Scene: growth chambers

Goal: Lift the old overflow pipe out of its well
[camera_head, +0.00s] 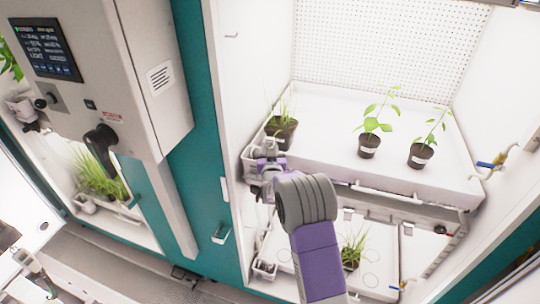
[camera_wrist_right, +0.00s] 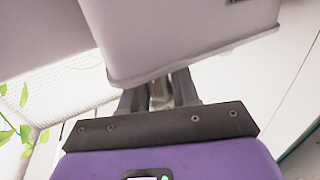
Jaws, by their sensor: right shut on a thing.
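My right gripper (camera_head: 264,168) is at the front left corner of the upper white tray, by the small pale well (camera_head: 247,158) there. In the right wrist view my right gripper (camera_wrist_right: 158,98) is shut on a narrow pale thing between its dark fingers, which I take to be the old overflow pipe (camera_wrist_right: 159,92). The gripper and wrist hide most of the pipe in the head view, so I cannot tell how far it stands in the well. A pale box-like wall (camera_wrist_right: 170,40) fills the top of the wrist view, close above the fingers.
The upper tray (camera_head: 320,115) bears three potted plants, one (camera_head: 281,130) close behind the gripper. A lower tray (camera_head: 375,278) with a grassy pot sits below. A teal chamber frame (camera_head: 195,130) and control box (camera_head: 85,60) stand left. A brass-and-blue valve (camera_head: 490,165) is at right.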

